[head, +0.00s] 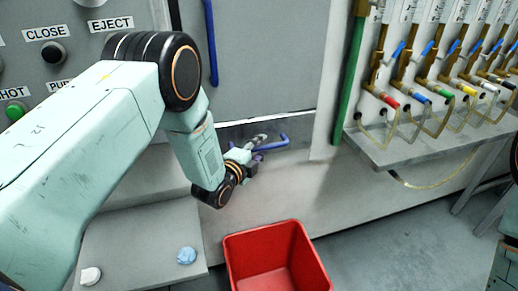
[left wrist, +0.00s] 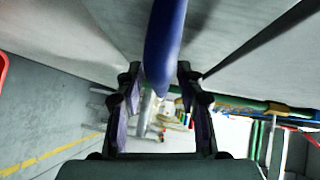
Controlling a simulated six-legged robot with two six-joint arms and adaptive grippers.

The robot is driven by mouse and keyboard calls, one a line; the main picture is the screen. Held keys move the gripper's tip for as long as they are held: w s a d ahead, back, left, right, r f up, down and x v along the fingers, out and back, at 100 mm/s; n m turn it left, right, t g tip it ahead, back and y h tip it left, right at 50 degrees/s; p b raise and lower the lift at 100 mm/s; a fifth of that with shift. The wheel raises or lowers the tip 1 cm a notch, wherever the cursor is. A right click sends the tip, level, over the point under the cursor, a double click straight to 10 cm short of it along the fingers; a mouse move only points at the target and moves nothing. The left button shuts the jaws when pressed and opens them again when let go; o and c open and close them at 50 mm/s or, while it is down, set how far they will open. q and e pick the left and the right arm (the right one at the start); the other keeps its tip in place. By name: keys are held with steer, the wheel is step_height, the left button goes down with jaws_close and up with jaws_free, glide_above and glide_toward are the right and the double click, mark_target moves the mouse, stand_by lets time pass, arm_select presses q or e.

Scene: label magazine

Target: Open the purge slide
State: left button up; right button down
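The purge slide's blue bar handle (head: 274,146) sits low on the grey machine front, beside a narrow, shiny metal strip. My left gripper (head: 261,148) is at the left part of this handle in the head view. In the left wrist view the blue bar (left wrist: 163,50) comes down between the two fingers of my left gripper (left wrist: 157,78). The fingers stand apart on either side of it, with a narrow gap visible on each side. The gripper looks open around the bar, not clamped on it. My right gripper is not in view.
A red bin (head: 276,258) stands on the floor below the handle. A grey ledge (head: 430,148) with coloured hose fittings is at the right. A green pipe (head: 350,85) and another blue handle (head: 211,45) run upright nearby. A grey step holds a blue lump (head: 186,256) and a white lump (head: 91,276).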

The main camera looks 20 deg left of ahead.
arm_select(q)
steer(key=shift+s+a, duration=0.1)
steer(key=shift+s, duration=0.05)
steer(key=c, duration=0.4)
jaws_close()
